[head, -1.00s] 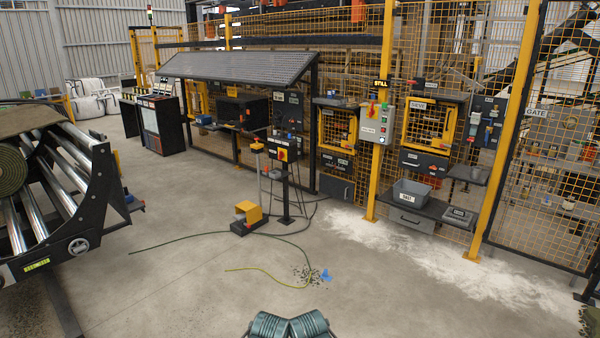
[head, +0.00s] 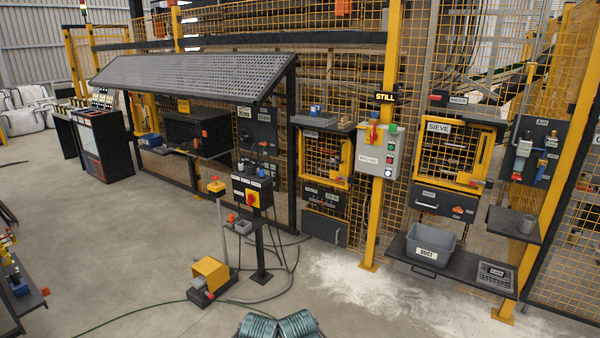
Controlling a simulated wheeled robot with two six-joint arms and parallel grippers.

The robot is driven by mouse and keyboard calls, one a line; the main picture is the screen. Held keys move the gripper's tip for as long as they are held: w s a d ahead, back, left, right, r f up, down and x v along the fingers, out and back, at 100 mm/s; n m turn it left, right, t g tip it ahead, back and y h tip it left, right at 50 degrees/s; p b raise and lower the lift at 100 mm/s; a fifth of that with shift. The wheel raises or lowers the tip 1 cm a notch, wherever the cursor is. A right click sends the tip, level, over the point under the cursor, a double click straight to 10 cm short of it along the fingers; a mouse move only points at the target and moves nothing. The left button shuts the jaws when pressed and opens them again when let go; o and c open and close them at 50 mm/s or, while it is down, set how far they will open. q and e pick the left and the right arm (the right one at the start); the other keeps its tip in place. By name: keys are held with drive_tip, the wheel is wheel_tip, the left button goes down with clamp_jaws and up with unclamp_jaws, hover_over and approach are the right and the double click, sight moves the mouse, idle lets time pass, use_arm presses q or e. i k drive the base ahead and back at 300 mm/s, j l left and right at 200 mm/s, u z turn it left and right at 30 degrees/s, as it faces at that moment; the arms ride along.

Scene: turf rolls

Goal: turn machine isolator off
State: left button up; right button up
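A light grey control box (head: 378,158) hangs on the yellow post under a STILL sign (head: 386,97). Its front has a red handle on a yellow plate (head: 373,132) at the upper left. The handle looks about upright, but its exact setting is too small to tell. Several coloured buttons run down the box's right side, and a white label sits at the left. Another red-on-yellow switch (head: 253,198) is on a black pedestal box.
A yellow foot pedal (head: 211,273) and cables lie on the floor before the pedestal. A shelf (head: 452,262) with a grey DUST bin (head: 431,243) juts out right of the post. White powder (head: 350,285) covers the floor below. Open concrete lies at the left.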

sight(373, 136)
drive_tip(key=i+z, duration=0.2)
drive_tip(key=i, duration=0.65)
drive_tip(key=i+z, duration=0.2)
drive_tip(key=i, duration=0.65)
drive_tip(key=i+j+z, duration=0.1)
drive_tip(key=z, duration=0.3)
